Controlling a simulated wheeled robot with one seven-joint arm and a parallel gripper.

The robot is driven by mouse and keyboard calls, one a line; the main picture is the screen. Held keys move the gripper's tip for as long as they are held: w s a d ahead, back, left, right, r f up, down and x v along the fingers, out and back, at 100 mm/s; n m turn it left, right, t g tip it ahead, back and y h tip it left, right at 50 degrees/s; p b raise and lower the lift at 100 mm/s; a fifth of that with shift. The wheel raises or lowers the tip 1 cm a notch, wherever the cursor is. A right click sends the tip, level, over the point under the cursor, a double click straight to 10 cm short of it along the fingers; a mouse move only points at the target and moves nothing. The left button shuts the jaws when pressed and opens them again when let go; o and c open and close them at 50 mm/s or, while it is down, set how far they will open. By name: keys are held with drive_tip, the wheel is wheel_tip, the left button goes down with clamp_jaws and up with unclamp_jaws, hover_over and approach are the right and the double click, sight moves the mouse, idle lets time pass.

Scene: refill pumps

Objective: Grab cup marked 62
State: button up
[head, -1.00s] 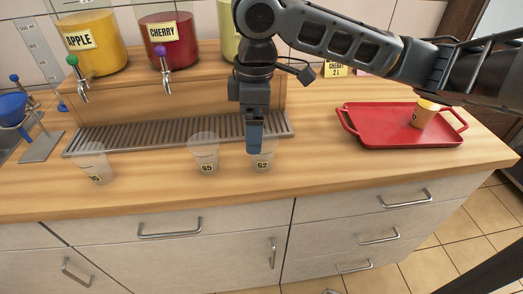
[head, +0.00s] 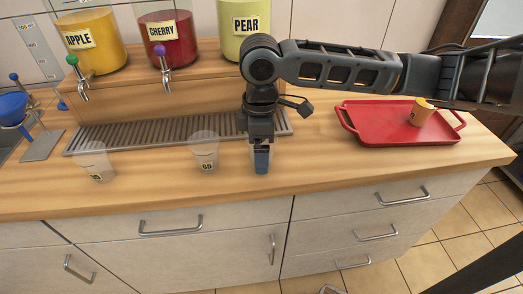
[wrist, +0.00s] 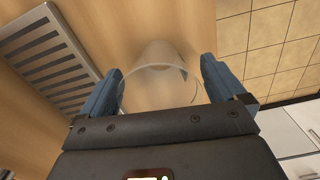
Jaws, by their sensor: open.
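The cup marked 62 is clear plastic and stands upright on the wooden counter. In the wrist view the cup (wrist: 158,82) is between my gripper's two blue fingers, with small gaps on both sides. My gripper (head: 261,162) points down over the cup in the head view and hides nearly all of it, label included. The gripper (wrist: 160,85) is open around the cup.
Another clear cup marked 65 (head: 204,152) stands to the left, and a further clear cup (head: 94,162) farther left. A metal drip grate (head: 150,134) lies behind, below the juice dispensers.

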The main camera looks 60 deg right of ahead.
drive_tip(key=c, duration=1)
